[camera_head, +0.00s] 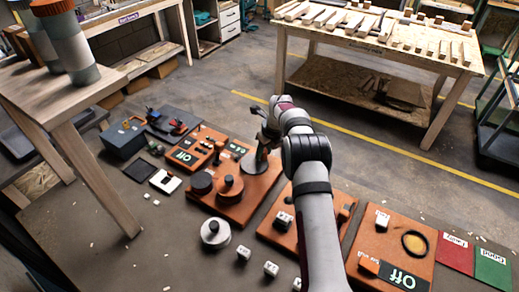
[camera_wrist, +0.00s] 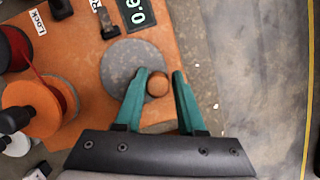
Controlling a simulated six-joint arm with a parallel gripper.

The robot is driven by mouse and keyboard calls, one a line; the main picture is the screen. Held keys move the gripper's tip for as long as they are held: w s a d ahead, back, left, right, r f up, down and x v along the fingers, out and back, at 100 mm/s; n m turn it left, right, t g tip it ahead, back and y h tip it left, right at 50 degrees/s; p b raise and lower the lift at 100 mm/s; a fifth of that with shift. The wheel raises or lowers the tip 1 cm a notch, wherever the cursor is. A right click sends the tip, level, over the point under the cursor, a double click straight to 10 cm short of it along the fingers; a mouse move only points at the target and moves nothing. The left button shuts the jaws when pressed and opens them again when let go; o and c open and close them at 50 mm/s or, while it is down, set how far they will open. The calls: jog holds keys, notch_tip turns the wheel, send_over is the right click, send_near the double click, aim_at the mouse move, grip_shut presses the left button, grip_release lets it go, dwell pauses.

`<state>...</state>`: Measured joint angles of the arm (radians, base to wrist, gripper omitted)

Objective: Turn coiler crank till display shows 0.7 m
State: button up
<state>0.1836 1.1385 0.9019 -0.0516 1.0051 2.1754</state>
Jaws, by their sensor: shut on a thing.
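The coiler is an orange board (camera_wrist: 185,40) with a grey crank disc (camera_wrist: 132,62) that carries a round wooden knob (camera_wrist: 157,84). My gripper (camera_wrist: 160,76) has its two teal fingers on either side of this knob and is shut on it. The display (camera_wrist: 137,12) shows green digits that read about 0.6; it is cut off by the top edge. In the head view the board (camera_head: 232,205) lies on the bench, and my gripper is over the grey disc (camera_head: 262,163), its fingertips hard to make out. The display (camera_head: 236,148) is too small to read there.
An orange spool (camera_wrist: 30,108) with a red line and a label reading Lock (camera_wrist: 38,21) are left of the disc. In the head view, a board with an Off display (camera_head: 186,156) is at the left and another (camera_head: 395,250) at the right.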

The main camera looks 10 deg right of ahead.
aim_at(265, 165)
jog(key=shift+s+d, duration=0.25)
jog(key=shift+s, duration=0.4)
jog(key=shift+c, duration=0.6)
jog(key=shift+s+a, duration=0.2)
jog(key=shift+s, duration=1)
jog(key=o, duration=0.8)
jog(key=shift+o, duration=0.2)
notch_tip(265, 165, up, 7)
